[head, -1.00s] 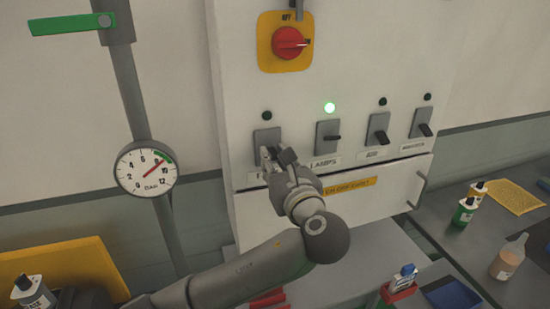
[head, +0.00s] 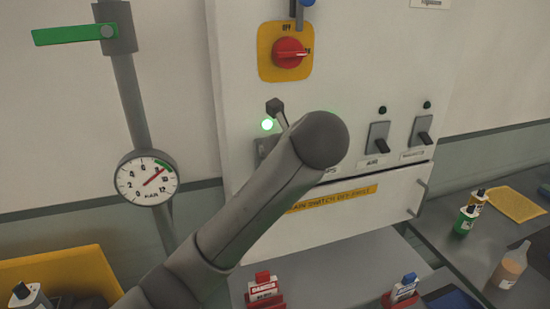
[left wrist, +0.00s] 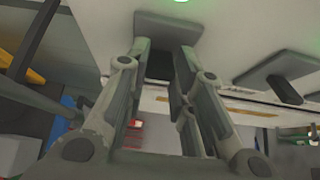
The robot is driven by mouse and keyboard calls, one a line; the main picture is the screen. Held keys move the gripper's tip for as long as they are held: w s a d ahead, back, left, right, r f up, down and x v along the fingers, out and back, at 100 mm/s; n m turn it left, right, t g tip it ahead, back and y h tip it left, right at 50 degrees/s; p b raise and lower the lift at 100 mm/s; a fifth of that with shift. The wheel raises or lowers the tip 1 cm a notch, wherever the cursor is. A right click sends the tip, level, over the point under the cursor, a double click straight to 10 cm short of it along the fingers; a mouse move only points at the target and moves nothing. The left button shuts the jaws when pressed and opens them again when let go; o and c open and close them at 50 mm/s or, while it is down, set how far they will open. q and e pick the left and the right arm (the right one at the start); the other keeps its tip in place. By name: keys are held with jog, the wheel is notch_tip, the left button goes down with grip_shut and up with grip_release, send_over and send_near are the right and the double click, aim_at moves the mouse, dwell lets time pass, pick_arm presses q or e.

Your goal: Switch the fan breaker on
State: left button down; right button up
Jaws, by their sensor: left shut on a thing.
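The leftmost breaker (head: 262,148) on the white panel is mostly hidden by my left arm in the head view, and its label is hidden. The lamp (head: 267,125) above it glows green. In the left wrist view, the dark lever (left wrist: 155,68) of this breaker stands between the fingers of my left gripper (left wrist: 163,52). The gripper is shut on the lever. A green glow (left wrist: 194,5) shows above it. My wrist covers most of the gripper in the head view. My right gripper is not in view.
Two other breakers (head: 378,138) (head: 423,130) to the right have dark lamps. The lamps breaker is hidden behind my arm. A red rotary switch (head: 289,52) sits above. A gauge (head: 146,178) is at left. Bottles (head: 466,218) stand on the right bench.

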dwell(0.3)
pick_arm(q)
jog(key=c, duration=1.2)
grip_release()
jog(key=shift+c, duration=0.2)
jog(key=shift+f, duration=0.1)
